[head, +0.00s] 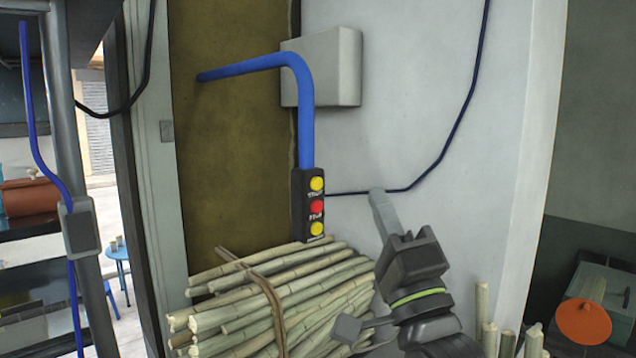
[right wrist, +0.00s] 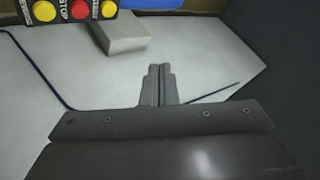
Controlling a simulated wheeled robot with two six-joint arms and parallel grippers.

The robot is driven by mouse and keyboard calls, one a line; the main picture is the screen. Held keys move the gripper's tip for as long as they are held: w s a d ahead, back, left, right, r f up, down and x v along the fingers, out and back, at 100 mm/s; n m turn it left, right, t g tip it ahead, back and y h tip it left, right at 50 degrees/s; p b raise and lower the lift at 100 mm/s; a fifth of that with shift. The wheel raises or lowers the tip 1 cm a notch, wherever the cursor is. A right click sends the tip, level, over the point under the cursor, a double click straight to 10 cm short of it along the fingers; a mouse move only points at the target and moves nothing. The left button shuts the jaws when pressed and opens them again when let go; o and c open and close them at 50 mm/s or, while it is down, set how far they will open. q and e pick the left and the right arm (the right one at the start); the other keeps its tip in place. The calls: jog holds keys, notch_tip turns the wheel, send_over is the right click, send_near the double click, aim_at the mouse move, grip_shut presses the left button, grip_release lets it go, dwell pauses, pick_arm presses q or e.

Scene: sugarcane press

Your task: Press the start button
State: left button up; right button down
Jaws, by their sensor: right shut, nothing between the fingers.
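A black control box (head: 309,204) hangs at the end of a thick blue pipe. It has an upper yellow button (head: 317,184), a red button (head: 317,207) and a lower yellow button (head: 316,229); the small labels are hard to read. The box also shows at the top left of the right wrist view (right wrist: 62,18), its row of buttons lying sideways. My right gripper (head: 377,196) is shut and empty, right of the box and apart from it. Its closed fingers (right wrist: 159,72) point toward the pale wall in the wrist view. My left gripper is not in view.
A tied bundle of cane stalks (head: 275,300) lies just below the control box. A grey wall box (head: 335,70) is behind the blue pipe (head: 306,125). A dark cable (head: 440,158) runs along the wall. More stalks (head: 482,310) stand at the lower right.

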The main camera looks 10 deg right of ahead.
aim_at(317, 183)
jog(key=w+a+b, duration=0.1)
jog(key=w+a, duration=0.3)
jog(key=w, duration=0.3)
jog(key=shift+w+a+b, duration=0.25)
jog(key=shift+a+b, duration=0.1)
jog(key=shift+a, duration=0.05)
jog(key=shift+f, duration=0.1)
jog(key=shift+w, duration=0.2)
dwell(1.7)
jog(key=shift+w+a+p, duration=0.2)
jog(key=shift+p, duration=0.15)
